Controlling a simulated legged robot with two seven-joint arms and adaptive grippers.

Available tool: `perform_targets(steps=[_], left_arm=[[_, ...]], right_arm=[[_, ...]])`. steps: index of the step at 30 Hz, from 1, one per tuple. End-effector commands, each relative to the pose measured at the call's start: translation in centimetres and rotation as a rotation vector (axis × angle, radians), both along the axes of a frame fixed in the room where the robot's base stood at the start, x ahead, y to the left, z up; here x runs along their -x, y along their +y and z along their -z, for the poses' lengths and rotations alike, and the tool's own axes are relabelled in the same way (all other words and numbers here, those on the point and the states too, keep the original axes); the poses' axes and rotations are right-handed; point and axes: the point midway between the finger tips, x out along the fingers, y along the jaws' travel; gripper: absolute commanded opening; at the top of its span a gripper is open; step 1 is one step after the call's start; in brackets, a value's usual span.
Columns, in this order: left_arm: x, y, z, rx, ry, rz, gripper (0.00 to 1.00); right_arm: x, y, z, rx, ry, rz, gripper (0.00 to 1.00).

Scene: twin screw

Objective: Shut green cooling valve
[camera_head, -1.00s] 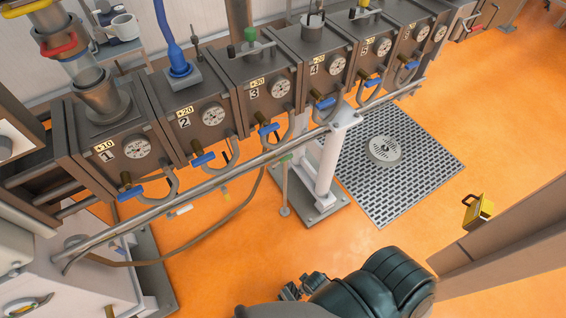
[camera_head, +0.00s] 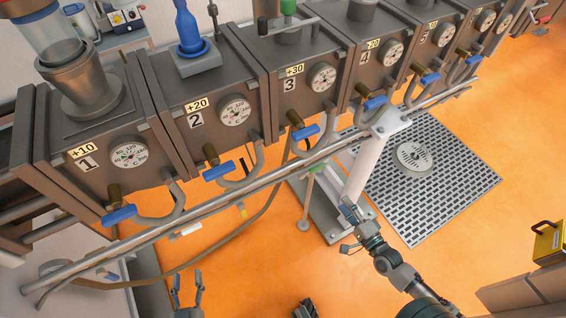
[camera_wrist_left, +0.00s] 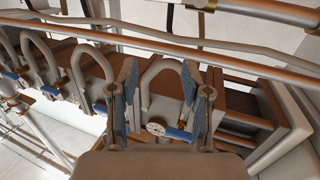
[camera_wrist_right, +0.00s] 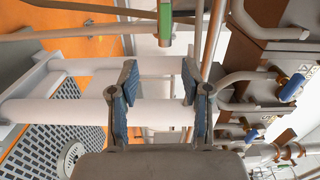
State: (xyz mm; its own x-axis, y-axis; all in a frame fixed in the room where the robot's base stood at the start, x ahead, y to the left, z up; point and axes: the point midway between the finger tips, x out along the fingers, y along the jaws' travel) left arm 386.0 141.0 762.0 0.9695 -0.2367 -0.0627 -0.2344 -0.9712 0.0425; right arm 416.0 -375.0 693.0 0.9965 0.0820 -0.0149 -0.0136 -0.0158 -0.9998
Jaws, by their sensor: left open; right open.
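A small green valve handle (camera_head: 314,168) sits under the front pipe, beside the white post, in the head view. A green part, likely the same handle, shows at the top of the right wrist view (camera_wrist_right: 166,20), beyond the fingertips. My right gripper (camera_head: 348,212) is in front of the white post, to the right of and below the green handle, apart from it. Its fingers are open and empty in the right wrist view (camera_wrist_right: 158,72). My left gripper (camera_head: 187,273) is open and empty at the bottom left, below the pipe.
Numbered barrel units with gauges (camera_head: 128,153) line the back. Several blue valve handles (camera_head: 218,171) hang along the front pipe (camera_head: 240,190). The white post (camera_head: 368,170) stands close to my right gripper. A floor grate (camera_head: 455,185) and yellow box (camera_head: 549,240) lie right.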

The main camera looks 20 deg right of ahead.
Motion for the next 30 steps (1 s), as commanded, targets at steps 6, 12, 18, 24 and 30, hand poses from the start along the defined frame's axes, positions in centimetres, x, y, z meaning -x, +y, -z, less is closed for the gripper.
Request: perform_targets(steps=[6,12,18,24,30], left_arm=[[-0.1,-0.1,-1.1,0.014,-0.048,0.001,0.48],[-0.2,-0.3,-1.9,0.032,-0.111,0.001,0.48],[-0.2,-0.4,-3.0,0.058,-0.193,0.002,0.48],[0.1,-0.5,-4.2,0.085,-0.282,0.001,0.48],[0.3,-0.5,-5.0,0.1,-0.331,0.001,0.48]], right_arm=[[-2.7,0.0,-0.7,-0.025,-0.019,0.006,0.48],[-7.5,0.3,-0.5,-0.023,-0.018,0.007,0.48],[-12.1,0.8,-0.5,-0.021,-0.015,0.005,0.48],[-15.6,1.1,-0.3,-0.019,-0.013,0.005,0.48],[-17.2,1.2,-0.4,-0.019,-0.012,0.004,0.48]])
